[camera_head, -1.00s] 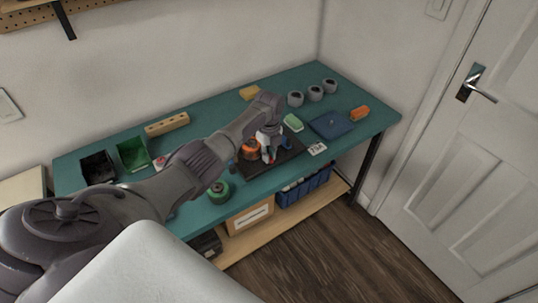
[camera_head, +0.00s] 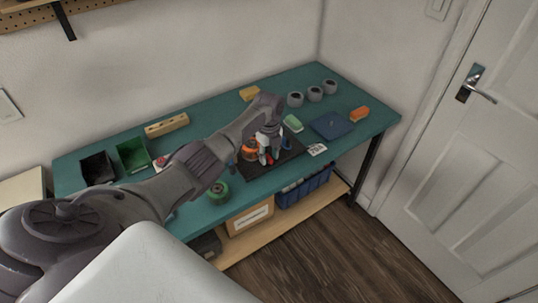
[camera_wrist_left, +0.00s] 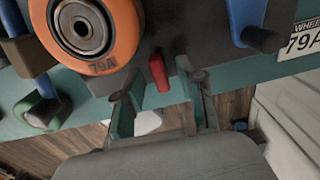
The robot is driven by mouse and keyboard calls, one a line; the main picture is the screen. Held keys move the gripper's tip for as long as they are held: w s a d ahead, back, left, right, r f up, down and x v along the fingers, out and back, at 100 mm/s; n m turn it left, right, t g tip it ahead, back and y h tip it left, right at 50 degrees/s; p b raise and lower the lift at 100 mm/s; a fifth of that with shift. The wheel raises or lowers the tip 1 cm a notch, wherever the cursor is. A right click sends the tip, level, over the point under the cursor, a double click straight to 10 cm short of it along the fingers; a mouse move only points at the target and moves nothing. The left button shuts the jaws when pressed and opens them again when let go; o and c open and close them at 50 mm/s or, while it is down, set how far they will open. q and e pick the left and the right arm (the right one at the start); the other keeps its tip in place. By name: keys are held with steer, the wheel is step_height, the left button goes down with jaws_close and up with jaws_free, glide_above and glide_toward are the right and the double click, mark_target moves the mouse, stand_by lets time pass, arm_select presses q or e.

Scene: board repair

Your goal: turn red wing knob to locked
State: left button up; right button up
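The red wing knob (camera_wrist_left: 158,72) stands on the dark board (camera_wrist_left: 178,35) in the left wrist view, its wing nearly upright in the picture. My left gripper (camera_wrist_left: 160,88) is open, with one finger to each side of the knob. There are gaps between the fingers and the knob; I see no contact. In the head view my left gripper (camera_head: 265,156) is over the dark board (camera_head: 284,158) on the teal bench, and covers part of it. The orange wheel (camera_wrist_left: 96,28) marked 79A sits left of the knob. My right gripper is not in view.
Blue-handled parts (camera_wrist_left: 248,22) flank the wheel and knob, close to my fingers. A green roll (camera_head: 218,192) is near the front edge.

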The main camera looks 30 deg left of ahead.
mark_target(269, 157)
arm_select(q)
step_height(269, 157, up, 12)
stand_by(0.5)
stand_by(0.4)
